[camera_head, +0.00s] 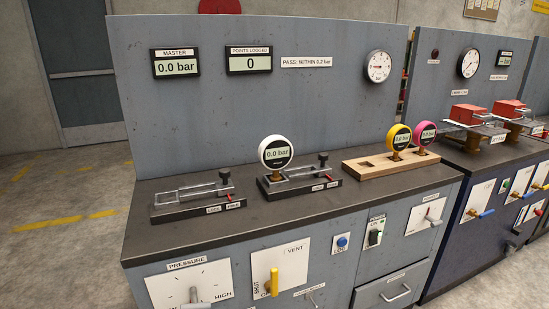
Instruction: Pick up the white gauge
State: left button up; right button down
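The white gauge (276,152) has a round white rim, a dark face and a display reading 0.0 bar. It stands upright on a brass stem in the right-hand clamp fixture (296,183) on the dark bench top. Whether the clamp grips the stem is too small to tell. Neither of my grippers shows in the head view.
A similar clamp fixture (196,196) without a gauge sits to the left. A wooden rack (370,170) at right holds a yellow gauge (398,136) and a pink gauge (424,133). A grey panel (220,110) stands behind. The bench's front strip is clear.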

aim_at(276, 152)
jog(key=i+l, duration=0.85)
